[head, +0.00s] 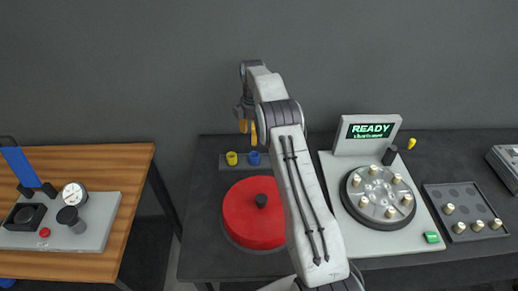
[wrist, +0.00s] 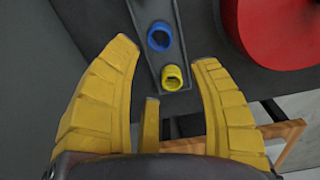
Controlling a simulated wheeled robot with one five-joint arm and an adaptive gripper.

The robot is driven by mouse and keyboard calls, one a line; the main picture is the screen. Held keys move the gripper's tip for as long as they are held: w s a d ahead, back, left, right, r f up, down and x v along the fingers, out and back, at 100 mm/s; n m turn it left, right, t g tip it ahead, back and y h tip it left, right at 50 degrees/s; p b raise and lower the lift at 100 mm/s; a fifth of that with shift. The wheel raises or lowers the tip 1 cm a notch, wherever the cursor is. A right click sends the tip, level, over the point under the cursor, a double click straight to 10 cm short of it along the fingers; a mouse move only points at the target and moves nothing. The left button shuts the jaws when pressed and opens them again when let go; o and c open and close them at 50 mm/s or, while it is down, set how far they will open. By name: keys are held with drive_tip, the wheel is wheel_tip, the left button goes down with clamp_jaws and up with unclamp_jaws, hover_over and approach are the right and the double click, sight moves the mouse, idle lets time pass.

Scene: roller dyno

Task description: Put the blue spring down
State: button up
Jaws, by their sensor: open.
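The blue spring (head: 254,158) stands at the right end of a small grey rack (head: 226,165) at the back of the dark table. A yellow spring (head: 231,158) stands beside it on the rack. In the wrist view the blue spring (wrist: 159,37) lies beyond the yellow spring (wrist: 172,77), both on the grey strip. My gripper (wrist: 168,60) has its yellow fingers spread wide, with nothing between them touching. In the head view my gripper (head: 248,130) hangs above the rack, partly hidden behind my arm.
A red disc (head: 250,225) with a black knob stands in front of the rack. To the right are a round dial plate (head: 370,210) with a READY display (head: 371,131) and a grey tray (head: 465,195) of pegs. A wooden bench (head: 133,160) with a gauge is at left.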

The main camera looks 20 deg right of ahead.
drive_tip(key=s+a+r+m+t, duration=0.1)
drive_tip(key=s+a+r+m, duration=0.25)
drive_tip(key=s+r, duration=0.55)
drive_tip(key=s+a+r+m+t, duration=0.1)
drive_tip(key=s+a+r+m, duration=0.35)
drive_tip(key=r, duration=0.85)
drive_tip(key=s+a+f+m+t, duration=0.1)
drive_tip(key=s+a+m, duration=0.1)
drive_tip(key=s, duration=1.1)
drive_tip(key=s+a+f+m+t, duration=0.1)
drive_tip(key=s+a+m+t, duration=0.1)
drive_tip(key=s, duration=1.2)
drive_tip(key=shift+a+f+m, duration=0.15)
drive_tip(key=shift+a+m, duration=0.3)
drive_tip(key=shift+m, duration=0.25)
drive_tip(key=f+b, duration=0.4)
drive_tip(key=f, duration=0.1)
drive_tip(key=shift+w+f+b, duration=0.25)
drive_tip(key=shift+b, duration=0.1)
